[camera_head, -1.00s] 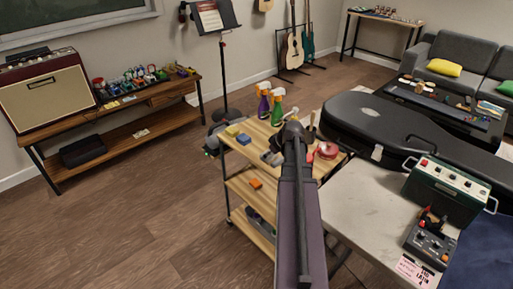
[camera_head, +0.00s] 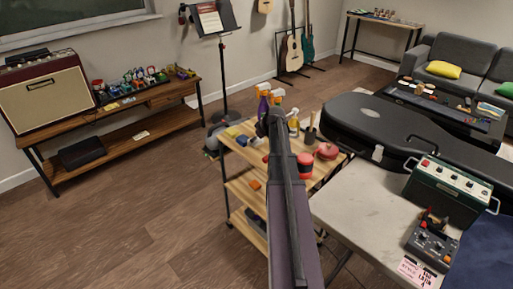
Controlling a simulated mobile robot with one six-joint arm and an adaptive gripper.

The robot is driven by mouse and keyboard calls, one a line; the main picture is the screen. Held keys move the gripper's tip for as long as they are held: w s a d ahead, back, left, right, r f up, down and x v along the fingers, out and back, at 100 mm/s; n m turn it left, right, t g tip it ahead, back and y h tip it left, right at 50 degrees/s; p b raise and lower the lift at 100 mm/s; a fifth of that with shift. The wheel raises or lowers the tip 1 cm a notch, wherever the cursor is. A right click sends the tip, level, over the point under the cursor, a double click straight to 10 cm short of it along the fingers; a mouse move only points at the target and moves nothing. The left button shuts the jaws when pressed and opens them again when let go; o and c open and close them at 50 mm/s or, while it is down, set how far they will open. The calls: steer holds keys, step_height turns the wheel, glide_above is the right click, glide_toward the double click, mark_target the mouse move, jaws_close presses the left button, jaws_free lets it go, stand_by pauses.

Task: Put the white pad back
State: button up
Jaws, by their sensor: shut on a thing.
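My arm reaches up from the bottom of the picture over the wooden cart (camera_head: 245,180). Its dark end is over the middle of the cart's top. My gripper (camera_head: 264,133) is mostly hidden behind my own arm; only a dark part shows at its left side. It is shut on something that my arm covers. A yellow pad (camera_head: 233,131) and a blue pad (camera_head: 242,140) lie at the left of the cart's top.
Spray bottles (camera_head: 293,122) stand at the cart's back. A red-and-black container (camera_head: 305,165) and a red round thing (camera_head: 327,151) are right of my arm. A grey table (camera_head: 365,205) with a black guitar case (camera_head: 400,125) stands to the right. The floor at left is clear.

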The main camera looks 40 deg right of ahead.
mark_target(257, 151)
steer(key=shift+f+b, duration=1.75)
steer(key=shift+b, duration=0.05)
steer(key=shift+f, duration=0.15)
steer(key=o, duration=0.8)
steer(key=shift+c, duration=0.2)
steer(key=p+v, duration=0.4)
steer(key=v, duration=0.1)
steer(key=shift+r+p, duration=0.35)
steer(key=shift+p, duration=0.05)
steer(key=p+v, duration=0.5)
steer(key=v, duration=0.1)
steer(key=shift+s+r+p, duration=0.2)
steer(key=shift+r+p, duration=0.05)
steer(key=shift+p, duration=0.05)
